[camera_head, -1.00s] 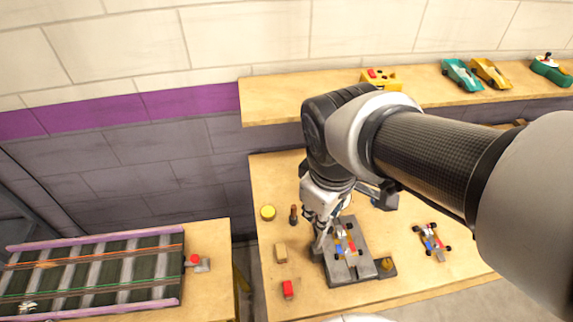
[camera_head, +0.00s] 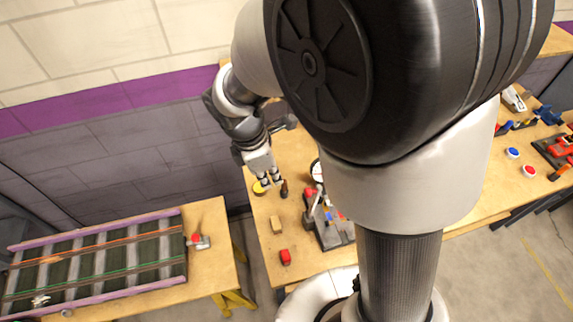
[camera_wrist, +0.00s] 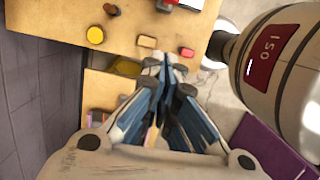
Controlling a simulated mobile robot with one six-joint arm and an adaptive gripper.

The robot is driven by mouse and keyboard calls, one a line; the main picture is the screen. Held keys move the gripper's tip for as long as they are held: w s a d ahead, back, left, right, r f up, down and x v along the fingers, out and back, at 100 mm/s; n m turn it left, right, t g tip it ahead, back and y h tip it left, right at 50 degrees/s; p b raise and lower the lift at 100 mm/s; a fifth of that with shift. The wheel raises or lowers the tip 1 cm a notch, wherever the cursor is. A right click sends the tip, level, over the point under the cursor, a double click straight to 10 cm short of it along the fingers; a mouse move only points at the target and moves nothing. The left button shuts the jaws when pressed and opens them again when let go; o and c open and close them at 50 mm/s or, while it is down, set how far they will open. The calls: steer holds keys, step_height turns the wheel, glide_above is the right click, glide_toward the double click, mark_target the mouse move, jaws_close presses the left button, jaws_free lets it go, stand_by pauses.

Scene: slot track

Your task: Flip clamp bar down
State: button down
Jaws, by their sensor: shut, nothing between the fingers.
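A dark grey fixture plate (camera_head: 338,237) lies on the workbench, partly hidden behind my arm. A thin pale grey bar (camera_head: 316,206), which looks like the clamp bar, stands up at a slant from the plate's left side, with a red part beside its upper end. Blue and red bits of a small car show beside it. My gripper (camera_head: 269,183) is left of and apart from the fixture, over the bench near a yellow disc. Its fingertips are together and empty, also in the wrist view (camera_wrist: 163,66). There the fixture (camera_wrist: 188,4) is cut off at the top edge.
A yellow disc (camera_head: 261,187), a dark peg (camera_head: 284,189), a tan block (camera_head: 277,225) and a red block (camera_head: 285,257) lie left of the fixture. A slot track (camera_head: 95,258) stands on a separate table at left, across a gap. The wall is behind.

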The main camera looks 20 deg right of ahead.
steer(key=d+f+b, duration=0.3)
steer(key=d+f, duration=0.2)
steer(key=f, duration=0.5)
steer(key=shift+d, duration=0.4)
steer(key=shift+w+d+r+p, duration=0.1)
steer(key=shift+w+d+p, duration=0.05)
steer(key=shift+p, duration=0.15)
